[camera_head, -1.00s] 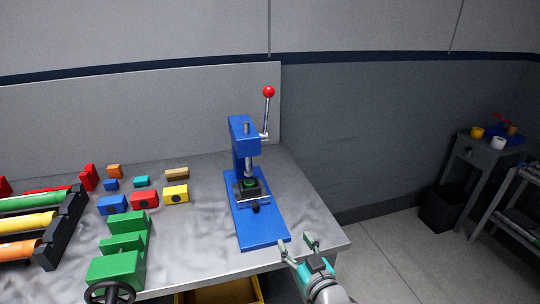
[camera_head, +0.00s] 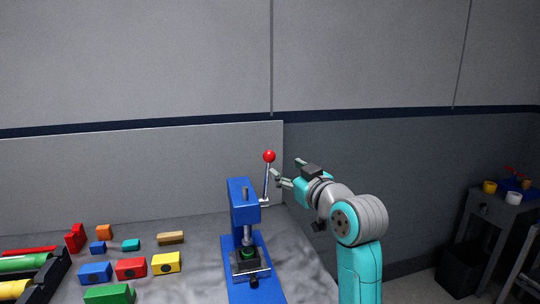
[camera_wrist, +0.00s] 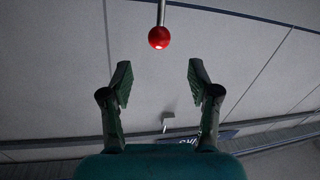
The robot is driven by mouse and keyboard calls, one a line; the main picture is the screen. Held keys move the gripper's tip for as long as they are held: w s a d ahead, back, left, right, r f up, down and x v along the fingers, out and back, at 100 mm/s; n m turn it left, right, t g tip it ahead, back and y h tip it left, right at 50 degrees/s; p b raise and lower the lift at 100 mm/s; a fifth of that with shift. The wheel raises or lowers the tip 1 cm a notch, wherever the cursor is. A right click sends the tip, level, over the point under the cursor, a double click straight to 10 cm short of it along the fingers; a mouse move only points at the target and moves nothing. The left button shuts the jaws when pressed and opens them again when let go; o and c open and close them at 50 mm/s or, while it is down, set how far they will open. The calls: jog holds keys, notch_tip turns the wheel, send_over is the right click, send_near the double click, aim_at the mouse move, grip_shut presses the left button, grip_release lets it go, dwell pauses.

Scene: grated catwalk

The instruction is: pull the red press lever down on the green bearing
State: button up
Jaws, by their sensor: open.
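The blue press (camera_head: 244,204) stands on the grey bench. Its lever rises from the right side and ends in a red ball (camera_head: 269,156); the lever stands nearly upright. The green bearing (camera_head: 248,253) sits in the dark holder under the press ram. My gripper (camera_head: 286,168) is open and empty, just right of the lever, a little below the ball's height. In the wrist view the red ball (camera_wrist: 159,38) shows ahead of the gap between my open fingers (camera_wrist: 160,85), near the middle. No contact with the lever shows.
Coloured blocks (camera_head: 131,268) lie on the bench left of the press, with a rack of cylinders (camera_head: 30,275) at the far left. A wall panel (camera_head: 140,175) stands behind the bench. A side table (camera_head: 495,205) with cups is at the right.

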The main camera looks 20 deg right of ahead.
aim_at(272, 158)
jog(key=w, duration=0.3)
jog(key=w+a, duration=0.1)
jog(key=w, duration=0.3)
jog(key=w+a, duration=0.1)
jog(key=w, duration=0.2)
jog(key=shift+w+r, duration=0.15)
jog(key=shift+w, duration=0.2)
grip_shut()
